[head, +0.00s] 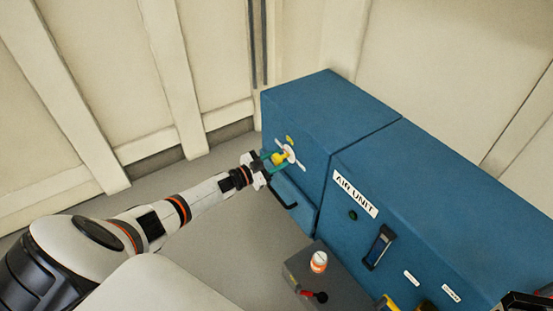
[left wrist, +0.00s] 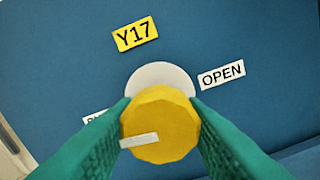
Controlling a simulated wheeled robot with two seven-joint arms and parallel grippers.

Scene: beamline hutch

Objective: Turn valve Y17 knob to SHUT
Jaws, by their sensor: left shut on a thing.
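The valve Y17 knob (head: 279,158) is yellow and sits on the front of the blue cabinet. In the left wrist view the knob (left wrist: 165,115) fills the lower middle, with a white pointer mark (left wrist: 138,141) on its left part, pointing left and slightly down. A white disc (left wrist: 160,74) shows behind it. My left gripper (head: 274,158) has its green fingers on both sides of the knob, shut on it. The yellow Y17 label (left wrist: 135,35) is above, the OPEN label (left wrist: 221,76) to the right. Another white label (left wrist: 94,116) at left is mostly hidden by a finger.
The blue cabinet (head: 330,100) continues right as the AIR UNIT (head: 355,193), with a dark handle (head: 379,246). A grey box (head: 330,280) in front carries an orange-and-white container (head: 319,262) and a red-knobbed lever (head: 319,296). Pale walls stand behind; floor at left is clear.

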